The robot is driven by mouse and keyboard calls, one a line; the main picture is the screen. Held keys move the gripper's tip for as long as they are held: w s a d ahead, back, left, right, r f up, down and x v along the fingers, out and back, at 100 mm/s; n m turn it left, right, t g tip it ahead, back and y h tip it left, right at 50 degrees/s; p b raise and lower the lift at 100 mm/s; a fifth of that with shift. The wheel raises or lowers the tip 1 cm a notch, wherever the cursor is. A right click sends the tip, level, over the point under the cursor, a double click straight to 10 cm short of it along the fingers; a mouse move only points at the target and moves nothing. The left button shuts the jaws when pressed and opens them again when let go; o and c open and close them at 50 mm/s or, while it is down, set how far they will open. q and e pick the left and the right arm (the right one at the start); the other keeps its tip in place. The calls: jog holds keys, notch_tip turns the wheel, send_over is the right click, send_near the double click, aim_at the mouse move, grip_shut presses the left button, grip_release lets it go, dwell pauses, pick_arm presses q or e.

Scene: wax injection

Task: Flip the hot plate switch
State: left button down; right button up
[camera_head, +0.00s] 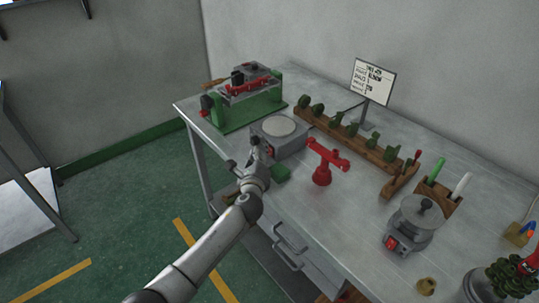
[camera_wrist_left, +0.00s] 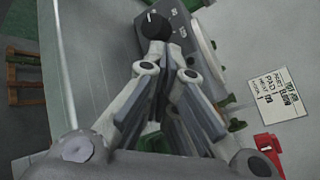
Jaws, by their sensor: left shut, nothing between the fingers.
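The hot plate (camera_head: 292,144) is a grey box with a round pale top, near the front edge of the table at its left part. In the left wrist view its dark control panel (camera_wrist_left: 178,20) carries a round black knob (camera_wrist_left: 151,24) with small white marks. My left gripper (camera_head: 256,150) is in front of the panel. In the left wrist view its fingers (camera_wrist_left: 166,50) are shut and empty, with the tips right below the knob; I cannot tell whether they touch it. The gripper hides part of the panel in the head view. My right gripper is out of view.
A green-and-red machine (camera_head: 240,100) stands left of the hot plate. A red stand (camera_head: 322,172) is close on the right, with a wooden rack (camera_head: 350,138) behind it. A grey pot (camera_head: 414,220) stands farther right. Bare tabletop (camera_head: 350,200) lies between stand and pot.

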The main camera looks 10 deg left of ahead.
pick_arm(q)
jog(key=shift+w, duration=0.1)
dwell(0.5)
jog(key=shift+w+d, duration=0.25)
jog(key=shift+d, duration=0.05)
jog(key=shift+w+d+f+b, duration=0.1)
jog(key=shift+w+d+b, duration=0.05)
jog(key=shift+w+b, duration=0.15)
dwell(0.7)
jog(key=shift+s, duration=0.15)
jog(key=shift+s+a+p, duration=0.45)
jog(key=shift+s+p, duration=0.05)
